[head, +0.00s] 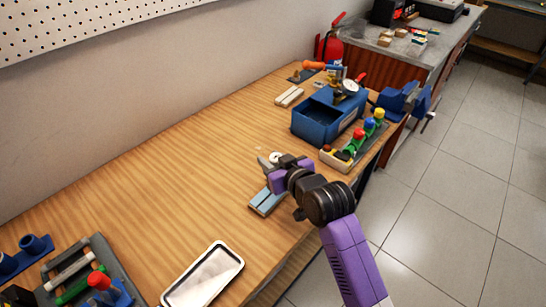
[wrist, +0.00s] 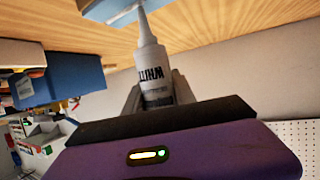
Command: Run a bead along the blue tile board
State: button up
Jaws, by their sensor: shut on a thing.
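The light blue tile board (head: 265,203) lies on the wooden bench near its front edge, partly hidden by my gripper in the head view. Its edge also shows at the top of the wrist view (wrist: 112,10). My gripper (head: 279,176) is over the far end of the board. It is shut on a white and grey bottle (wrist: 154,72) with dark lettering and a tapered nozzle. The nozzle tip reaches the board's edge in the wrist view; I cannot tell whether it touches. In the head view the bottle is mostly hidden.
A blue bin (head: 318,123) and a rack of coloured knobs (head: 352,148) stand to the right of my gripper. A white tray (head: 203,274) lies at the near edge, and fittings (head: 78,275) at lower left. The bench's middle left is clear.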

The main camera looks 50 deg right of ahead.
jog(key=shift+a, duration=0.1)
jog(key=o, duration=0.4)
jog(key=shift+a, duration=0.1)
jog(key=c, duration=0.4)
jog(key=shift+a, duration=0.15)
jog(key=shift+a, duration=0.4)
jog(key=shift+s+a+p, duration=0.1)
jog(key=shift+a+p, duration=0.2)
jog(key=shift+p, duration=0.1)
